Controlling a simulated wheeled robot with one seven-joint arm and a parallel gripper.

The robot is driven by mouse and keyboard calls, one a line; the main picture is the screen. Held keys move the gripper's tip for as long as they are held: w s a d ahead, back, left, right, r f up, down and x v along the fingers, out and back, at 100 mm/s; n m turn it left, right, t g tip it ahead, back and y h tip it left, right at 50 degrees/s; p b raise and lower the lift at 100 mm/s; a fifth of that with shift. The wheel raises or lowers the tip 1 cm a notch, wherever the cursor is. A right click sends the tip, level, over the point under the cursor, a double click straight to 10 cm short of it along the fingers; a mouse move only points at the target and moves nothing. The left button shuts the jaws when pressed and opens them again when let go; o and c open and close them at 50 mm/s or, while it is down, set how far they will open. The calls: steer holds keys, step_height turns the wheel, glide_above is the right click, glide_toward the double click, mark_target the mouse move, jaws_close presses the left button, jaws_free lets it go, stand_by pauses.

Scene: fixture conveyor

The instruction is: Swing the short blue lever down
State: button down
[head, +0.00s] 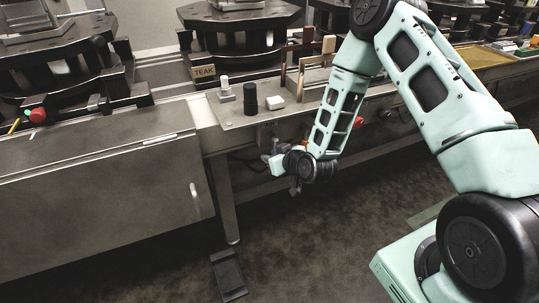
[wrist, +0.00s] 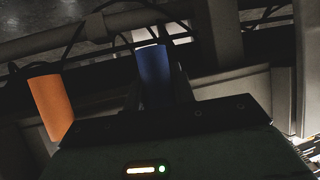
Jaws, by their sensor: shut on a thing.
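The blue lever (wrist: 152,66) stands up in the middle of the wrist view as a short, flat, blue grip. Its lower part is hidden behind the dark front of my gripper (wrist: 156,100), which is shut on it. In the head view my gripper (head: 277,163) is low at the front of the fixture bench, below its top. The blue lever is too small and covered to make out clearly there. An orange handle (wrist: 50,106) stands left of the blue lever in the wrist view, apart from it and leaning slightly.
Cables and bars run behind the levers in the wrist view. A bench leg (head: 224,200) stands left of my gripper. A black pedal (head: 228,275) lies on the floor.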

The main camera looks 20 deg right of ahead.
steer(key=shift+d+f, duration=0.1)
steer(key=shift+d, duration=0.1)
stand_by(0.4)
steer(key=c, duration=1.2)
jaws_free()
steer(key=shift+o, duration=0.2)
steer(key=shift+s, duration=0.1)
steer(key=shift+s+r, duration=0.3)
steer(key=p+v, duration=1.1)
steer(key=v, duration=0.5)
steer(key=shift+s+r+p, duration=0.2)
steer(key=shift+p, duration=0.2)
steer(key=shift+a, duration=0.1)
